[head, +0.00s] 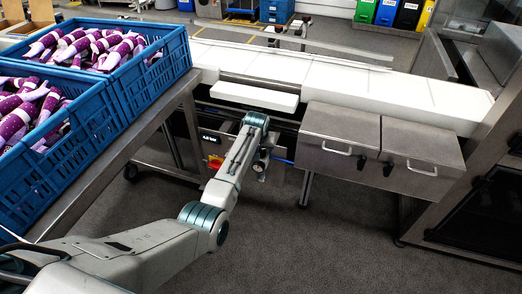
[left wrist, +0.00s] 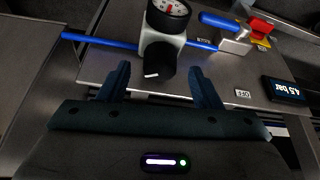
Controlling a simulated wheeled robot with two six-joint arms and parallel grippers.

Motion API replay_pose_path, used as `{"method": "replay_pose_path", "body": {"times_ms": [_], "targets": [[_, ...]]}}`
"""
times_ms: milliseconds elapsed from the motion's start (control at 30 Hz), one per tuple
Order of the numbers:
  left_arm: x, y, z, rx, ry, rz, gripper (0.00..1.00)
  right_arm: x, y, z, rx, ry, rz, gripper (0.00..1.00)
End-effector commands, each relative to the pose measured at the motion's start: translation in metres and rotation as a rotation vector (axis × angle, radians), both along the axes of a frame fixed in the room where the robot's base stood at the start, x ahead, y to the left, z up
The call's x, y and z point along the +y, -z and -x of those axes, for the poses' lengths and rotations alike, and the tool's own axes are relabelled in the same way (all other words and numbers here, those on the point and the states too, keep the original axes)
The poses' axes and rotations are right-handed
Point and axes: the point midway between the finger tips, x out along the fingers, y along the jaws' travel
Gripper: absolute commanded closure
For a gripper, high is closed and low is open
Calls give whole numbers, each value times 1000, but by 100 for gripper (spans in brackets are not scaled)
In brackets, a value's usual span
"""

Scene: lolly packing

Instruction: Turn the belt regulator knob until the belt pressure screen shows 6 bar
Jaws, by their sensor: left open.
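In the left wrist view, the black regulator knob (left wrist: 160,60) sits below a pale regulator body (left wrist: 159,25), with a short white mark on it. A round gauge (left wrist: 170,9) tops the body. My left gripper (left wrist: 160,75) is open, its dark fingers on either side of the knob in the picture, with gaps on both sides. I cannot tell how far along the knob they reach. The pressure screen (left wrist: 285,90) at right reads about 4.5 bar, seen tilted. In the head view, my left gripper (head: 262,172) is small beneath my wrist, by the conveyor's underside. My right gripper is not in view.
Blue pipe (left wrist: 85,39) runs to the regulator. A blue-handled valve (left wrist: 222,22) and a red part (left wrist: 261,27) stand to its right. In the head view, the white conveyor (head: 330,78) lies above, steel boxes (head: 340,135) at right, and blue crates (head: 150,75) at left.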

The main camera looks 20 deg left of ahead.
Motion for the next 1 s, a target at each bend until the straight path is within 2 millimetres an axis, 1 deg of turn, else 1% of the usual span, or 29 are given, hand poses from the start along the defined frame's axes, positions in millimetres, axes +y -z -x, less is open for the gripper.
{"method": "replay_pose_path", "body": {"times_ms": [100, 200, 533, 667, 700, 767, 1000], "targets": [[1, 10, -5, -1, 0, 0, 42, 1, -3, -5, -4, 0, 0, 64], [1, 14, -6, -1, -1, 0, 42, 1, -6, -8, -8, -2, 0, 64], [1, 16, -7, -2, -1, 0, 42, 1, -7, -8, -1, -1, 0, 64], [1, 16, -7, -2, -1, 0, 67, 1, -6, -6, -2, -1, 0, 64], [1, 16, -7, -2, -1, 0, 75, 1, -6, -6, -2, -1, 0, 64], [1, 16, -7, -2, 0, 0, 86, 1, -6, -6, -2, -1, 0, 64], [1, 15, -7, -1, 18, 1, 86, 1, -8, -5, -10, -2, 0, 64]]}}
